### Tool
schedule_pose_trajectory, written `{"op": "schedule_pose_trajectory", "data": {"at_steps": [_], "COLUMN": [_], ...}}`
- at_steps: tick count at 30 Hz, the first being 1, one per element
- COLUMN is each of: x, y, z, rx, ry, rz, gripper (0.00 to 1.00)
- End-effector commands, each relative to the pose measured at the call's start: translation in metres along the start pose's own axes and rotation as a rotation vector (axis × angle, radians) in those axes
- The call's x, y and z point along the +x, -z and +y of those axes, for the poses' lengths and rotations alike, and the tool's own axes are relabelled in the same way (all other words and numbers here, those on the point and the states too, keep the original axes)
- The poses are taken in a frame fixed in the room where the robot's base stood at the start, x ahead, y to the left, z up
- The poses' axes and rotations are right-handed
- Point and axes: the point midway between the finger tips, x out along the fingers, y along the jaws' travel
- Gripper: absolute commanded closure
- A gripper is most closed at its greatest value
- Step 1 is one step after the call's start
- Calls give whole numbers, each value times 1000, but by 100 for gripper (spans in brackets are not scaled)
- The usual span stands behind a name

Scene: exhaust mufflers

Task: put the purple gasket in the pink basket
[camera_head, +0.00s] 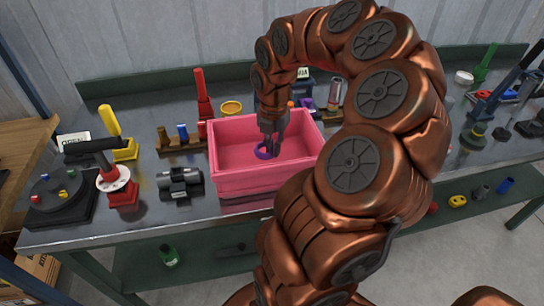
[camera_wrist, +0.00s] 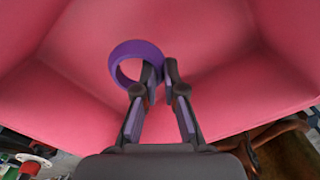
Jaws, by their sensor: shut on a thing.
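The purple gasket (camera_head: 263,153) is a thick ring. My gripper (camera_head: 271,146) is shut on its rim and points down inside the pink basket (camera_head: 240,186). In the wrist view the gasket (camera_wrist: 115,64) shows to the left of the fingertips, and my gripper (camera_wrist: 160,78) grips its right edge. The pink basket's walls (camera_wrist: 45,95) surround it there. The basket stands on the metal workbench and looks otherwise empty. I cannot tell whether the gasket touches the basket floor.
A small grey motor (camera_head: 180,182) stands left of the basket. A red-based stand (camera_head: 118,187) is at the left. Bare bench (camera_head: 150,215) lies at the front left.

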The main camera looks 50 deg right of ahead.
Motion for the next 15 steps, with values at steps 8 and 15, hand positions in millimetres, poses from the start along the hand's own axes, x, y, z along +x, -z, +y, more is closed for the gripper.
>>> {"op": "schedule_pose_trajectory", "data": {"at_steps": [8, 15], "x": [19, 44], "y": [0, 0], "z": [-1, 0], "rx": [4, 2], "ry": [0, -1], "rz": [2, 1], "gripper": [100, 100]}}
